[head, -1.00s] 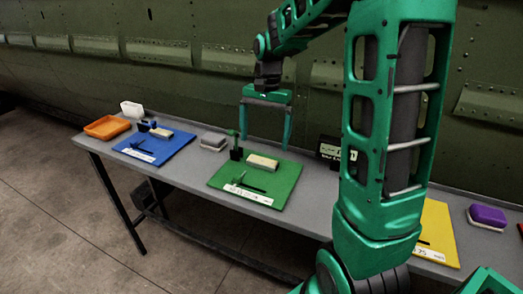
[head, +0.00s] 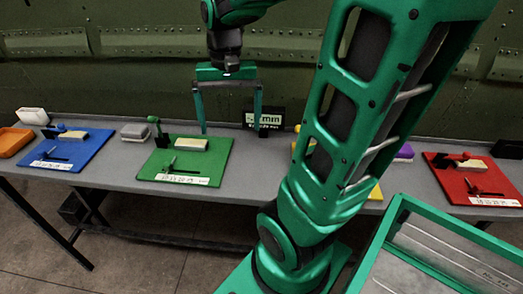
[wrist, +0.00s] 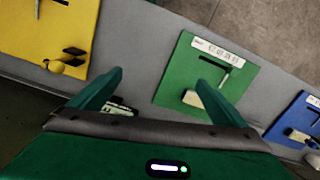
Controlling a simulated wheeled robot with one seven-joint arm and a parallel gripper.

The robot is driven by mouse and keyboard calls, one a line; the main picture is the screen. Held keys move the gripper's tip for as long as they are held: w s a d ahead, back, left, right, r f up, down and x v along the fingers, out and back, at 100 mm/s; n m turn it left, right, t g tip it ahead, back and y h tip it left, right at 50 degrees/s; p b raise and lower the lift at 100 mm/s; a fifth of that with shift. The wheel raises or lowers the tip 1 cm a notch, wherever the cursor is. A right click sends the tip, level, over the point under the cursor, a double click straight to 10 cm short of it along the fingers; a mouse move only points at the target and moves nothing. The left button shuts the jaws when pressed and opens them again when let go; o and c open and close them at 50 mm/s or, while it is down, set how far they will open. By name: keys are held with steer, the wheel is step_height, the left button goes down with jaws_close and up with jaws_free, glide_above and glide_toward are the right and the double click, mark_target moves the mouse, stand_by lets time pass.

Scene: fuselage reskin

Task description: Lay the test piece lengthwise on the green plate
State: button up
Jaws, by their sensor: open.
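The green plate (head: 216,166) lies on the grey table, left of centre in the head view. It carries a cream block (head: 190,144), a thin dark tool, a white number label and an upright green-handled item at its back left corner. The plate also shows in the wrist view (wrist: 183,75). My gripper (head: 231,133) is open and empty, pointing down behind and right of the plate. I cannot tell which thing is the test piece; flat grey metal (head: 445,255) lies in a green-framed tray.
A blue plate (head: 70,150), grey block (head: 135,131) and orange tray (head: 12,142) stand left. A small display (head: 263,118) stands behind my gripper. A red plate (head: 450,185) lies right, and a yellow plate (wrist: 62,25) is partly hidden by my arm. The riveted wall rises close behind.

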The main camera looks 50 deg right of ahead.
steer(key=s+f+n, duration=0.2)
steer(key=s+f, duration=0.2)
steer(key=s, duration=0.8)
steer(key=shift+f, duration=0.15)
steer(key=shift+d, duration=0.1)
steer(key=shift+w+f, duration=0.25)
steer(key=shift+w, duration=0.4)
